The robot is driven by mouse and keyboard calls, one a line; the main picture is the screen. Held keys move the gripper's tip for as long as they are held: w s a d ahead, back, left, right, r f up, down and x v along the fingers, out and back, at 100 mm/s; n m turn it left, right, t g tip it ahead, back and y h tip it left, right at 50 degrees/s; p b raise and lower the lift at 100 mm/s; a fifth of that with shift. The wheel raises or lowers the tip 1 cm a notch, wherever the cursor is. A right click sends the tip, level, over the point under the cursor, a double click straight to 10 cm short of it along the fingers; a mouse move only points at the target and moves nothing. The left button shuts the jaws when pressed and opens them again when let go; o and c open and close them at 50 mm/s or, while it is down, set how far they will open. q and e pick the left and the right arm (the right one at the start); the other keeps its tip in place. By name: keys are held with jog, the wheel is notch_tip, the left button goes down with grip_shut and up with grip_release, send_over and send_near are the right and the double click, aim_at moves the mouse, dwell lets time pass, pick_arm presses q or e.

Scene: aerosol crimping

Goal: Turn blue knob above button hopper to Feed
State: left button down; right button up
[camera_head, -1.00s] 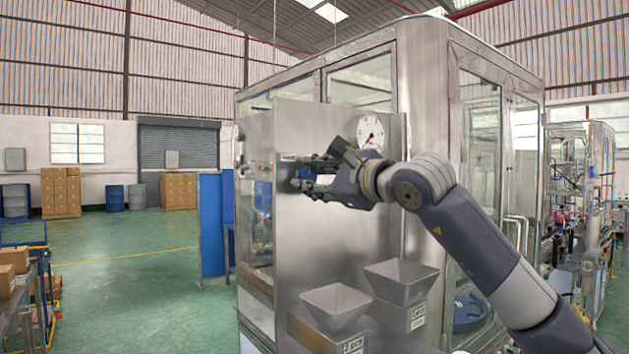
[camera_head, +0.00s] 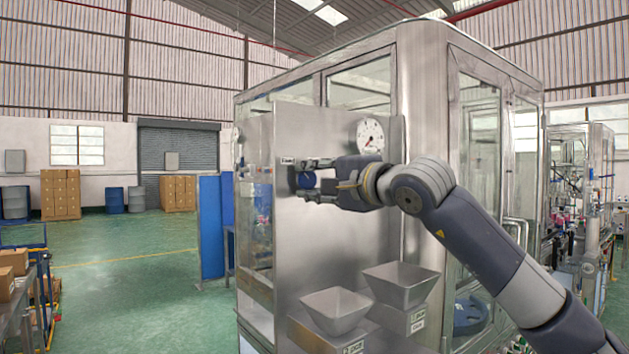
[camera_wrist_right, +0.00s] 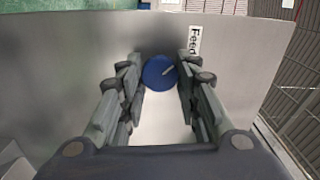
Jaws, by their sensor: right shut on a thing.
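The blue knob (camera_head: 307,180) is on the steel panel of the machine, above the hoppers. It also shows in the right wrist view (camera_wrist_right: 158,73), with a pale pointer mark slanting toward the side of the "Feed" label (camera_wrist_right: 195,41). My right gripper (camera_head: 308,179) has one finger above and one below the knob in the head view. In the wrist view the right gripper's fingertips (camera_wrist_right: 160,75) are at both sides of the knob, shut on it. My left gripper is not in view.
Two steel hoppers, a front one (camera_head: 336,311) and a rear one (camera_head: 401,285), stick out below. A round gauge (camera_head: 370,136) sits on the panel above my right wrist. A small label (camera_head: 287,160) is up and left of the knob.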

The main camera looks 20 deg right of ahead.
dwell(0.5)
jog(key=o, duration=1.1)
jog(key=shift+a, duration=0.1)
jog(key=shift+c, duration=0.2)
jog(key=v, duration=1.2)
